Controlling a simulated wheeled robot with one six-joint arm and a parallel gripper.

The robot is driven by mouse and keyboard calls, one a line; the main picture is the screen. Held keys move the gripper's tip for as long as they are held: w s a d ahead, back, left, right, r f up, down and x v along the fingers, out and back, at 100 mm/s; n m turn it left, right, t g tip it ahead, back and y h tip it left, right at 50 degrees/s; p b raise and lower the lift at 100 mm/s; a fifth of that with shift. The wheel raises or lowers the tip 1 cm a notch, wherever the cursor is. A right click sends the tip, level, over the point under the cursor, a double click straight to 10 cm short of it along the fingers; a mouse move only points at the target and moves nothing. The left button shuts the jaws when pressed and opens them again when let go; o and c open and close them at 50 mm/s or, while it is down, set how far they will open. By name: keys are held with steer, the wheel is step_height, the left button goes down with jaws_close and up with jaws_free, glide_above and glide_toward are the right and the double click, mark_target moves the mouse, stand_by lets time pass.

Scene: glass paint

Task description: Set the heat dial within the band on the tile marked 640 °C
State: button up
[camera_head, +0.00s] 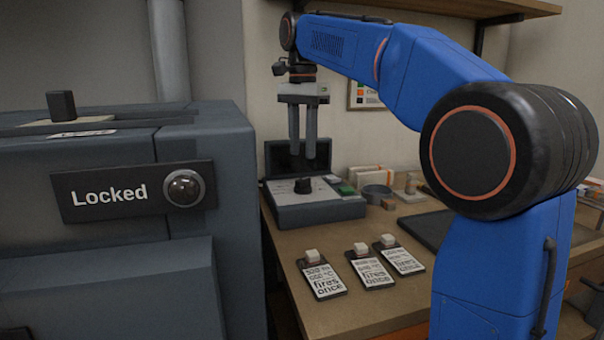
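The heat dial, a small black knob (303,186), stands on the sloped top of a grey control box (325,212) on the bench. The dial's scale is too small to read. My gripper (302,157) points straight down above the dial, with its two grey fingers apart and nothing between them. The fingertips look a little above the knob. Three dark tiles with white labels lie in front of the box: left (323,281), middle (371,272) and right (402,262). Their labels show a °C figure and "fires once"; I cannot read which is 640.
A green button (346,189) sits on the box's right. The bench front (345,315) is clear.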

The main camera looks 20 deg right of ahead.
mark_target(303, 179)
step_height(303, 179, down, 8)
steer(key=shift+r, duration=0.2)
steer(key=shift+c, duration=0.6)
jaws_close()
